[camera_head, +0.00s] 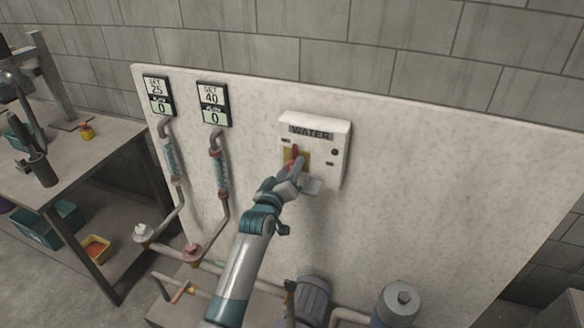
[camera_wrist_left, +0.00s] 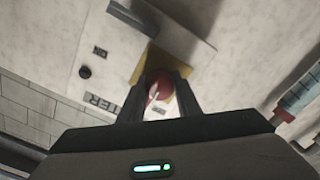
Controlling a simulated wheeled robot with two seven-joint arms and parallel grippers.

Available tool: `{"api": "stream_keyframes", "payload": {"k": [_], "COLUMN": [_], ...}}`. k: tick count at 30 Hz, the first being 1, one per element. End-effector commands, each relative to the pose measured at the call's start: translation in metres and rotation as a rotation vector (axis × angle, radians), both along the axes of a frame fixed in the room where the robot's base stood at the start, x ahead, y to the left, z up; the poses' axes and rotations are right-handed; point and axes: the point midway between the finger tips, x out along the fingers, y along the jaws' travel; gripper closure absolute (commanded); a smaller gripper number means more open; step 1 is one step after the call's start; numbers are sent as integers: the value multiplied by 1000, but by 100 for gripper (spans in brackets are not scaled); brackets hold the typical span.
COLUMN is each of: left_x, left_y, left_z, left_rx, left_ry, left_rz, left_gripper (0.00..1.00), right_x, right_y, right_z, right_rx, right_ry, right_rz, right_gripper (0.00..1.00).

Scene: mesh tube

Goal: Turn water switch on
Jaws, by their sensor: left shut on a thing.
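The white WATER switch box (camera_head: 325,133) is mounted on a pale panel. It has a yellow plate (camera_head: 304,160) with a red switch handle (camera_head: 294,153) on it. My left gripper (camera_head: 292,166) is at the handle, in front of the yellow plate. In the left wrist view, the red handle (camera_wrist_left: 158,86) sits between the two dark fingers of my left gripper (camera_wrist_left: 160,92), which are shut on it. The fingers and wrist hide part of the handle, so its exact position is hard to tell. My right gripper is not in view.
Two displays, SET 25 (camera_head: 158,95) and SET 40 (camera_head: 213,103), both show flow 0 above pipes. Valves (camera_head: 192,252) and a grey cylinder (camera_head: 398,303) stand below. A workbench (camera_head: 75,160) is at the left. The panel right of the box is clear.

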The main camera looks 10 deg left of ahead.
Motion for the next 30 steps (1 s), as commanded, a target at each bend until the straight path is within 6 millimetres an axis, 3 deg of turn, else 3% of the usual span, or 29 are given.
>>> {"api": "stream_keyframes", "payload": {"k": [14,30], "left_x": [0,0], "left_y": [0,0], "left_z": [0,-1], "left_rx": [141,603], "left_ry": [-27,-116], "left_rz": [-1,-1], "left_gripper": [92,92], "right_x": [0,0], "right_y": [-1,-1], "right_z": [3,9], "right_rx": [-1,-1], "right_ry": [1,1], "right_rz": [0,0], "right_gripper": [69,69]}}
